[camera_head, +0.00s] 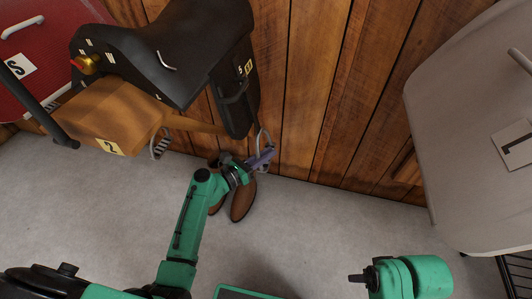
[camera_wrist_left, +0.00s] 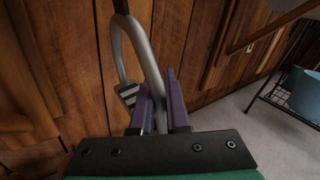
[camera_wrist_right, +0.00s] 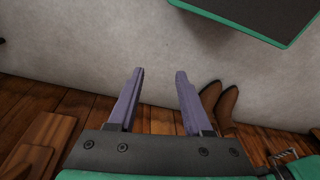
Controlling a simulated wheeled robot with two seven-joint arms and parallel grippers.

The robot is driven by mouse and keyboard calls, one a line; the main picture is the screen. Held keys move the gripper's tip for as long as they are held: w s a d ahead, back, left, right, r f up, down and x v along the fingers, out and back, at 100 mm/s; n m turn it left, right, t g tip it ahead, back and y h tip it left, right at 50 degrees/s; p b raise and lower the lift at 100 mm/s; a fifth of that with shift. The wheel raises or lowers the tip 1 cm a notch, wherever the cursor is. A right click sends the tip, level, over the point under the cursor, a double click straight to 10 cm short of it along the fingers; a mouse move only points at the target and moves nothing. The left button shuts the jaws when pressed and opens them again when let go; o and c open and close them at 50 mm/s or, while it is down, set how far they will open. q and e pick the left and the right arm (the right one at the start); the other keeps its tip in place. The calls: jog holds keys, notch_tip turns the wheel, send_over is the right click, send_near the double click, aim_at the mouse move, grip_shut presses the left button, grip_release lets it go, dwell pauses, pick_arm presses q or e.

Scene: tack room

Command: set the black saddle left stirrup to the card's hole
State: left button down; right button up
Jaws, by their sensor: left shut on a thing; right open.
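The black saddle (camera_head: 195,50) sits on a wooden rack (camera_head: 115,112) at the upper left of the head view. A metal stirrup (camera_head: 263,137) hangs below its right flap; it also shows in the left wrist view (camera_wrist_left: 138,45) on a dark strap. My left gripper (camera_head: 264,158) is shut on this stirrup's side, its purple fingers (camera_wrist_left: 160,92) around the metal. Another stirrup (camera_head: 160,147) hangs beside the rack. My right gripper (camera_wrist_right: 160,72) is open and empty, away from the saddle.
Brown boots (camera_head: 242,200) stand on the floor beneath the left gripper. A wooden plank wall (camera_head: 330,90) is close behind the stirrup. A grey covered form (camera_head: 460,110) with a card "1" stands at right.

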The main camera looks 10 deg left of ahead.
pick_arm(q)
jog(key=c, duration=0.9)
grip_release()
jog(key=shift+s+a, duration=0.15)
jog(key=shift+s, duration=0.05)
jog(key=p+v, duration=0.2)
jog(key=v, duration=1.2)
jog(key=shift+a, duration=0.1)
pick_arm(e)
jog(key=f, duration=0.3)
jog(key=w+f, duration=0.1)
jog(key=f, duration=0.1)
jog(key=shift+d+f, duration=0.15)
jog(key=shift+f, duration=0.15)
